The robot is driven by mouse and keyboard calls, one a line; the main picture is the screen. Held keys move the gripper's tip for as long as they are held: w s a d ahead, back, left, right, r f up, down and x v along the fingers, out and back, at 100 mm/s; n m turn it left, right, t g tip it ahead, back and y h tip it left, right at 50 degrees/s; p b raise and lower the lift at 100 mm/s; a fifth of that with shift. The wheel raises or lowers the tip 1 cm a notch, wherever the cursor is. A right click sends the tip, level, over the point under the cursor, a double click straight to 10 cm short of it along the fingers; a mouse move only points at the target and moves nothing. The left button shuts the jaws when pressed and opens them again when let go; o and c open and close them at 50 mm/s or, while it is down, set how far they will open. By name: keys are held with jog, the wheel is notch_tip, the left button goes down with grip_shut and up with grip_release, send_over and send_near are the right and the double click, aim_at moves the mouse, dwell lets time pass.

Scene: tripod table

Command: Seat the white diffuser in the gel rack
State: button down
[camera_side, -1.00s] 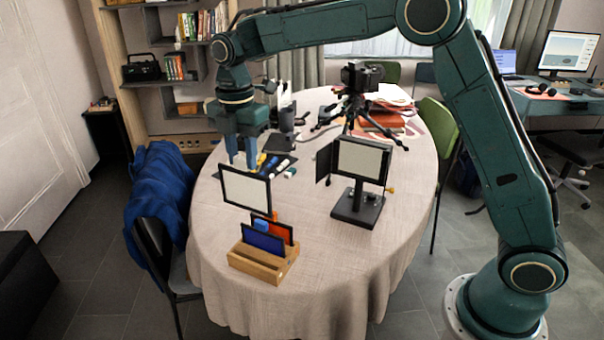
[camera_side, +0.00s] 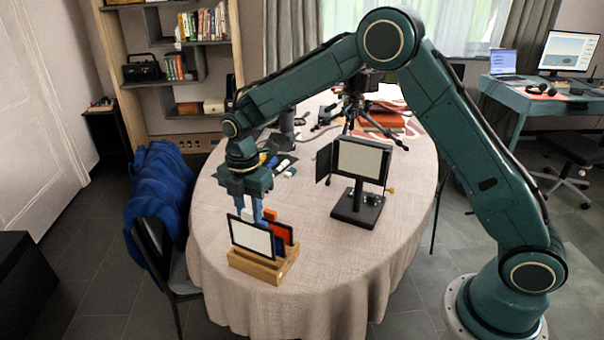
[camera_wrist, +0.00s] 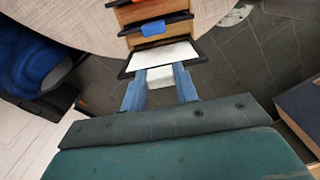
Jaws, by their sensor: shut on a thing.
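The white diffuser (camera_side: 252,236), a pale panel in a dark frame, stands upright at the front of the wooden gel rack (camera_side: 280,268). Its lower edge is at the rack's front slot in the side view; I cannot tell whether it is fully down in it. My gripper (camera_side: 248,208) is above the diffuser, shut on its tab. In the wrist view the pale tab (camera_wrist: 160,77) sits between my blue fingers, with the diffuser (camera_wrist: 165,55) just beyond and the rack (camera_wrist: 150,15) behind it.
A blue gel (camera_side: 279,246) and a red-orange gel (camera_side: 284,232) stand in the rack behind the diffuser. A lamp with a framed pale panel (camera_side: 361,161) stands to the right on a dark base. The tablecloth (camera_side: 330,265) right of the rack is clear.

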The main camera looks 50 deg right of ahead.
aim_at(251, 228)
jog(key=shift+f, duration=3.3)
jog(key=c, duration=1.1)
grip_release()
jog(key=shift+o, duration=0.2)
notch_tip(251, 228, up, 12)
jog(key=shift+r, duration=0.2)
